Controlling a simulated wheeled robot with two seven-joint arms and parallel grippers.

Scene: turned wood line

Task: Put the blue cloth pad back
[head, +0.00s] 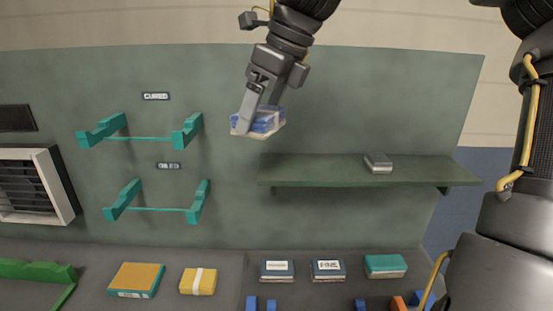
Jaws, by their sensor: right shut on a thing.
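My right gripper (260,106) comes down from the top middle and is shut on a blue and white patterned pad (268,121), which looks like the blue cloth pad. The pad has a pale underside and is held in the air, in front of the grey-green back panel. It shows up and left of the shelf (310,169). The fingers hide part of the pad. My left gripper is not in view.
A grey block (378,163) lies on the shelf; its left part is bare. Teal brackets (140,137) are on the panel at left. Below lie an orange-topped pad (137,279), a yellow pad (198,281), two labelled blocks (277,270) (328,270) and a teal block (385,266).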

